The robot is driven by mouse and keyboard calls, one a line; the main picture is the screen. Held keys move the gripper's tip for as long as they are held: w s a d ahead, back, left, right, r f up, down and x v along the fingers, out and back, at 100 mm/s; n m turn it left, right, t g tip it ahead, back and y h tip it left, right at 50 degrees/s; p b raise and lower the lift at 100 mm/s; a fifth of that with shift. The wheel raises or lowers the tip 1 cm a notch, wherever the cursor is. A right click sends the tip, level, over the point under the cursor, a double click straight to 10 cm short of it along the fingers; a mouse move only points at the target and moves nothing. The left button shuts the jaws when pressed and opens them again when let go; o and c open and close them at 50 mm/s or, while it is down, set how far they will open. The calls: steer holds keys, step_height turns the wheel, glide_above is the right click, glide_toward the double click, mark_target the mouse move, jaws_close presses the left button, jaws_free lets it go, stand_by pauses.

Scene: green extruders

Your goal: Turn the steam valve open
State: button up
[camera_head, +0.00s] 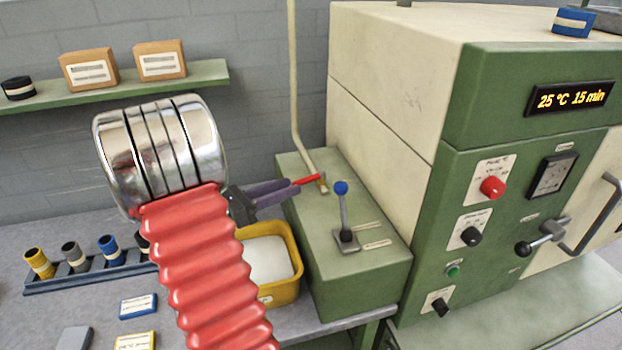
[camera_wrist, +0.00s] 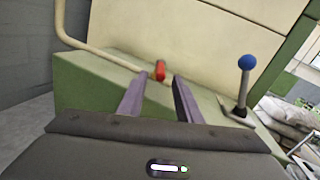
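The steam valve's red handle (camera_head: 307,179) sits at the foot of a cream pipe (camera_head: 300,90) on top of a green box (camera_head: 350,270). My gripper (camera_head: 294,187) has two purple fingers and reaches toward the handle from the left, its tips close to the handle's near end. In the wrist view the fingers (camera_wrist: 158,82) are spread apart, with nothing held between them. The red handle (camera_wrist: 160,70) appears end-on, just beyond the tips and within the gap. I cannot tell whether the fingers touch it.
A blue-knobbed lever (camera_head: 341,205) stands upright on the green box, right of the valve. A yellow tub (camera_head: 290,292) of white material lies below my gripper. The large cream and green machine (camera_head: 390,70) rises behind. A shelf (camera_head: 130,87) with boxes is at left.

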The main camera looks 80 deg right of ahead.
mark_target(311, 176)
steer(key=x, duration=0.8)
steer(key=shift+s+d, duration=0.1)
steer(key=shift+c, duration=0.3)
jaws_close()
